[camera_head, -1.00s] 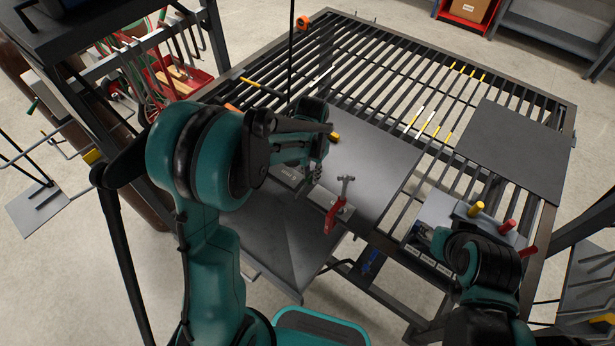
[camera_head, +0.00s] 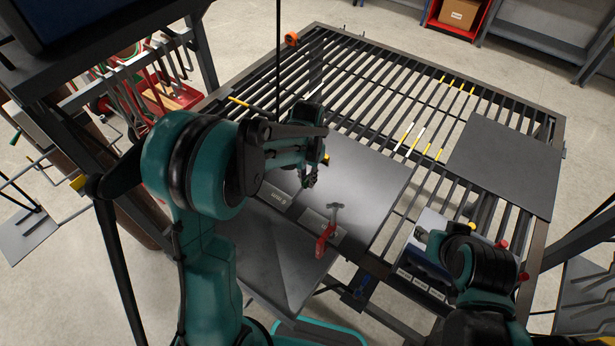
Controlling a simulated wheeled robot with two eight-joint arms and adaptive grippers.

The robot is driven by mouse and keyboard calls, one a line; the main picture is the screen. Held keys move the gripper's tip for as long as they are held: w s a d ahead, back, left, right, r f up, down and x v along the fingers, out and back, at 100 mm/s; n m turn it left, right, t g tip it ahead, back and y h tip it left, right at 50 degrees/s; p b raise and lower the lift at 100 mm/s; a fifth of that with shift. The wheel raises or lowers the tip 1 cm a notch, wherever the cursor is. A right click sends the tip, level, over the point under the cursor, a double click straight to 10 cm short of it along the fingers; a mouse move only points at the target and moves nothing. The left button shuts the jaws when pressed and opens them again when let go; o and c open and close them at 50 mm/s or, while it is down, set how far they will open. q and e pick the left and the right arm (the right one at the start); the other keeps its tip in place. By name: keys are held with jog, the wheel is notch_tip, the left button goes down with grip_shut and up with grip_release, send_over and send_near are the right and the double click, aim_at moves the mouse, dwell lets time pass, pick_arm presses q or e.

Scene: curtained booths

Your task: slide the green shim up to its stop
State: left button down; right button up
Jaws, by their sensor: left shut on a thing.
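My left gripper (camera_head: 310,178) points down over the dark steel plate (camera_head: 370,180) at the left front of the slatted table. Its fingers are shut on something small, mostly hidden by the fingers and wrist. I cannot make out the green shim or its stop. Small labelled blocks (camera_head: 280,196) lie along the plate's near edge, just in front of my left gripper. My right arm comes in from the lower right by a light tray (camera_head: 412,272). Its gripper (camera_head: 424,236) is too unclear to read.
A second dark plate (camera_head: 505,165) lies on the slats (camera_head: 350,75) at the right. Yellow and white rods lie on the slats between. Red and yellow handles (camera_head: 502,244) stand near my right arm. A tool rack (camera_head: 145,85) stands at the left.

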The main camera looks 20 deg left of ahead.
aim_at(312, 202)
pick_arm(q)
jog(key=shift+f+b, duration=3.65)
jog(key=shift+f, duration=0.85)
jog(key=shift+f, duration=0.15)
jog(key=shift+s+d+b, duration=0.3)
jog(key=shift+d+b, duration=0.05)
jog(key=shift+d, duration=0.5)
jog(key=c, duration=1.4)
grip_release()
